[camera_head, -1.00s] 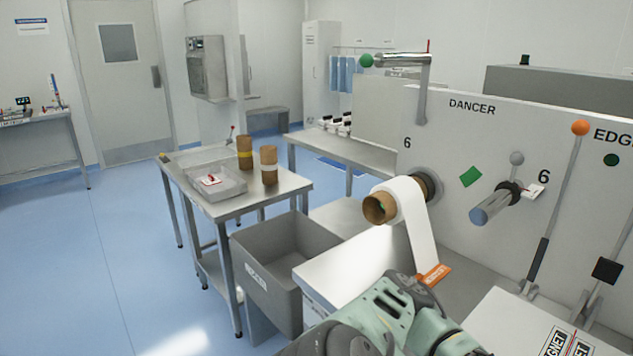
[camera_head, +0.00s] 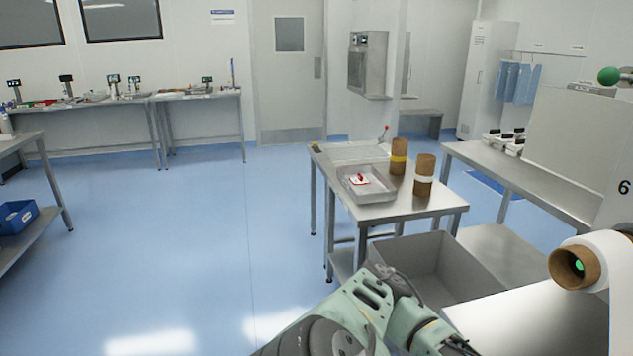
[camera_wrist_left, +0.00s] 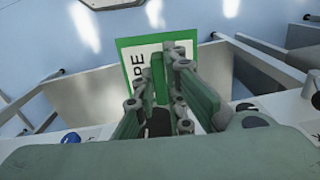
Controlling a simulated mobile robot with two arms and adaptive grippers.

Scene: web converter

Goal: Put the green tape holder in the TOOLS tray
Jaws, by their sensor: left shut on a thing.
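In the left wrist view my left gripper (camera_wrist_left: 165,75) is shut on the green tape holder (camera_wrist_left: 127,48), a flat piece with a green border and a white lettered face. The fingers hide part of its face and lettering. In the head view a pale green part of my arm shows at the bottom middle, but no fingers and no tape holder. No tray in view has a readable TOOLS label. A grey tray (camera_head: 352,192) with a small red and white thing in it stands on the steel table (camera_head: 415,207). My right gripper is not in view.
Two brown cores (camera_head: 424,175) stand beside the tray. Benches (camera_head: 200,95) with several items line the back wall. A blue bin (camera_head: 17,216) sits on a low shelf at left. The blue floor (camera_head: 200,240) is open.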

